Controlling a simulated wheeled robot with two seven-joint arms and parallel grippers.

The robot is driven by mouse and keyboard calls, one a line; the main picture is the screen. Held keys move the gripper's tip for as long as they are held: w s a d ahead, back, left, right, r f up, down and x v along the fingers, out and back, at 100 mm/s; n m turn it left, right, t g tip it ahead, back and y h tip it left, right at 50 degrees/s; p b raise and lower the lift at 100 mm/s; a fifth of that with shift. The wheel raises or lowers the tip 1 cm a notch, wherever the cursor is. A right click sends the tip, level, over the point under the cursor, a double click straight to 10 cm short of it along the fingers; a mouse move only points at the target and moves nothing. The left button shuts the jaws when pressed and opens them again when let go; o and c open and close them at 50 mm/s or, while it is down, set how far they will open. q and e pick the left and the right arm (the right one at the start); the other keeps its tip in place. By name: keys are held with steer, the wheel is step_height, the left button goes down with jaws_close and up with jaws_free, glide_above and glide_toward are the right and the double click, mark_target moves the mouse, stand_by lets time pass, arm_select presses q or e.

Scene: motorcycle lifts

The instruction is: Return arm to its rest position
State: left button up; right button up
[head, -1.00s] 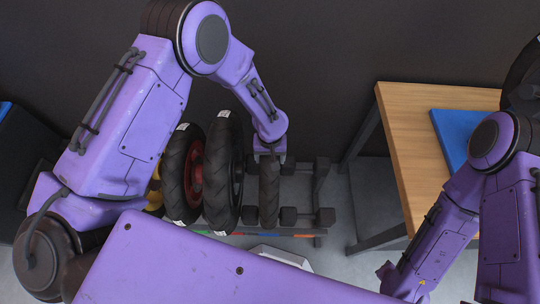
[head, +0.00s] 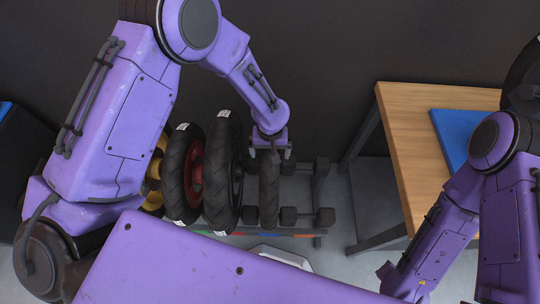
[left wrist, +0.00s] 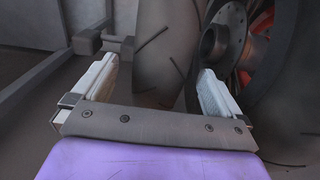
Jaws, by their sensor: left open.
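My left arm reaches in from the left in the head view. Its gripper (head: 270,152) is at the top of a narrow dark tyre (head: 269,190) standing on the rack. In the left wrist view the gripper (left wrist: 160,84) is open, its two pale fingers apart with the tyre (left wrist: 160,45) showing between and beyond them. I cannot tell whether the fingers touch it. My right arm (head: 437,240) is at the lower right of the head view, and its gripper is not in view.
A black tyre (head: 224,175) and a red-hubbed tyre (head: 183,180) stand left of the narrow tyre, with a yellow wheel (head: 154,175) behind my arm. The rack (head: 322,190) has an empty stretch at right. A wooden table (head: 402,135) holds a blue mat (head: 450,132).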

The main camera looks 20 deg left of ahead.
arm_select(q)
step_height(320, 180, up, 6)
steer(key=shift+r, duration=0.25)
